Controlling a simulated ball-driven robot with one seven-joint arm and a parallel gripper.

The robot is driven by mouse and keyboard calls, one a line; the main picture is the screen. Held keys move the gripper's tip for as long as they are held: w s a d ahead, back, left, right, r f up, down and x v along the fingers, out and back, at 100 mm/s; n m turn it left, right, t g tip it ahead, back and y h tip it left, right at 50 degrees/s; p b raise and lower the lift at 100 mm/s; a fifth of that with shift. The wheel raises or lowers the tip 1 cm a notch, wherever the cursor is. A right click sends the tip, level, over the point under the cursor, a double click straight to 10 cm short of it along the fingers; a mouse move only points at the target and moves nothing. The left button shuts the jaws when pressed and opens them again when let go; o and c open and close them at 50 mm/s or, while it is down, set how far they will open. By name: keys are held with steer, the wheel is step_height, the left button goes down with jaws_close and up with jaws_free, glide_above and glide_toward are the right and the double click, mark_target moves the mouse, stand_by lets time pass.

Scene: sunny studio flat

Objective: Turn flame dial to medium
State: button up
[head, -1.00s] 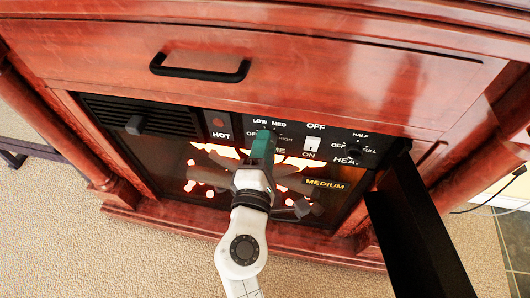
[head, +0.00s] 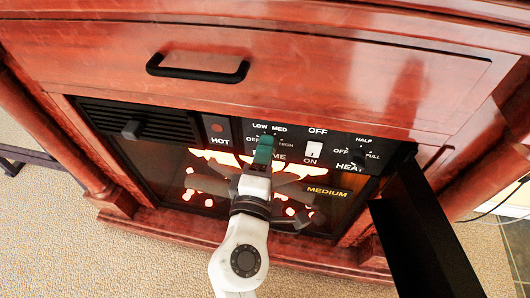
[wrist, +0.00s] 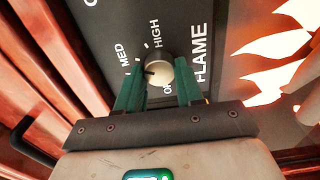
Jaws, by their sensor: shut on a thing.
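The flame dial (wrist: 158,72) is a small pale round knob with a dark mark, on the black control panel. In the wrist view it sits between the green fingers of my gripper (wrist: 157,92), which is shut on it. The dark mark points left, toward the MED side; MED and HIGH labels show, but the LOW label is hidden there. In the head view my gripper (head: 263,150) covers the dial, below the LOW and MED labels. An amber display (head: 326,191) reads MEDIUM.
A white OFF/ON switch (head: 313,149) and the heat dial (head: 357,160) are right of my gripper. A drawer handle (head: 197,70) juts out above. A black open flap (head: 425,235) stands out at the right. Simulated flames glow below the panel.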

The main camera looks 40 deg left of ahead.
steer(key=o, duration=1)
steer(key=shift+o, duration=0.2)
steer(key=p+v, duration=0.1)
steer(key=v, duration=0.9)
steer(key=shift+s+d+p, duration=0.2)
steer(key=shift+s+p, duration=0.1)
